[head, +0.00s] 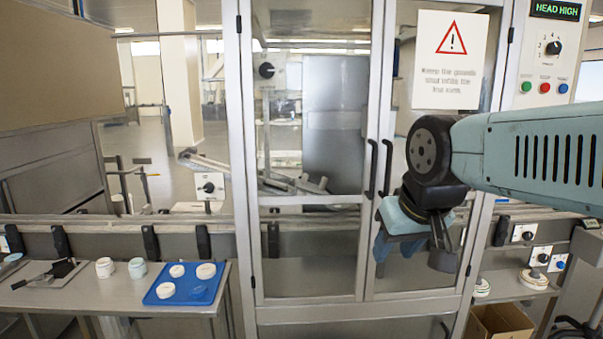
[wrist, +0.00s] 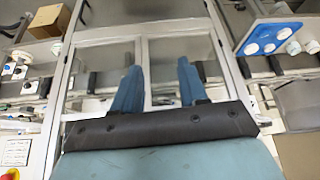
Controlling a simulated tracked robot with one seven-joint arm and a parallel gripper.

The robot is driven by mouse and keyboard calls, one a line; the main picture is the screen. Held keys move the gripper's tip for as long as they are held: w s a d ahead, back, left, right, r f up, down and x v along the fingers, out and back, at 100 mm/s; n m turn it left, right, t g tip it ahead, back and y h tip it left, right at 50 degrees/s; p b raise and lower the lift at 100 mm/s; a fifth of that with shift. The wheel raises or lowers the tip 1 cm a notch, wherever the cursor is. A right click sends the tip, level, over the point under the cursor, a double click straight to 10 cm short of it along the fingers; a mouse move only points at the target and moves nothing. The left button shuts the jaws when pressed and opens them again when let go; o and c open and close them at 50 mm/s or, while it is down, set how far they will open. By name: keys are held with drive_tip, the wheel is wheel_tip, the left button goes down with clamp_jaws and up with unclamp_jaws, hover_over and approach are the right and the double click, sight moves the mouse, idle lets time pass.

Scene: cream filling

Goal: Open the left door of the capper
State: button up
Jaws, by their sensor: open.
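The capper is a grey metal cabinet with two glazed doors. Its left door (head: 308,200) is shut, with a dark vertical handle (head: 371,168) at its right edge. The right door (head: 425,270) is also shut, with its own dark handle (head: 387,168) close beside. My gripper (head: 382,250) is in front of the doors near their meeting edge, lower than both handles, and holds nothing. In the wrist view my gripper (wrist: 158,72) shows two blue fingers spread apart, with the door frames beyond. I cannot make out the handles there.
A warning sign (head: 449,60) is on the upper right door. At the left, a table (head: 110,295) bears a blue tray (head: 202,290) with white jars. A cardboard box (head: 500,322) sits low at the right. A conveyor rail (head: 120,220) runs left of the cabinet.

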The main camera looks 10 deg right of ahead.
drive_tip(key=shift+r, duration=0.1)
drive_tip(key=shift+c, duration=0.7)
drive_tip(key=shift+m+g, duration=0.3)
drive_tip(key=shift+m, duration=0.5)
drive_tip(key=w+d+r, duration=0.1)
drive_tip(key=w+r, duration=0.2)
drive_tip(key=w, duration=0.1)
drive_tip(key=w+d+r, duration=0.1)
drive_tip(key=w+r, duration=0.2)
drive_tip(key=r, duration=0.1)
drive_tip(key=w+d+r, duration=0.1)
drive_tip(key=w+r, duration=0.3)
drive_tip(key=shift+w, duration=0.35)
drive_tip(key=shift+c, duration=0.7)
drive_tip(key=m+h, duration=0.1)
drive_tip(key=m, duration=0.1)
approach(374, 161)
drive_tip(key=shift+g, duration=0.4)
drive_tip(key=x, duration=0.3)
drive_tip(key=w+x, duration=0.1)
drive_tip(key=x, duration=0.7)
drive_tip(key=shift+w+d+r, duration=0.25)
drive_tip(key=shift+w+r, duration=0.05)
drive_tip(key=shift+w, duration=0.1)
clamp_jaws()
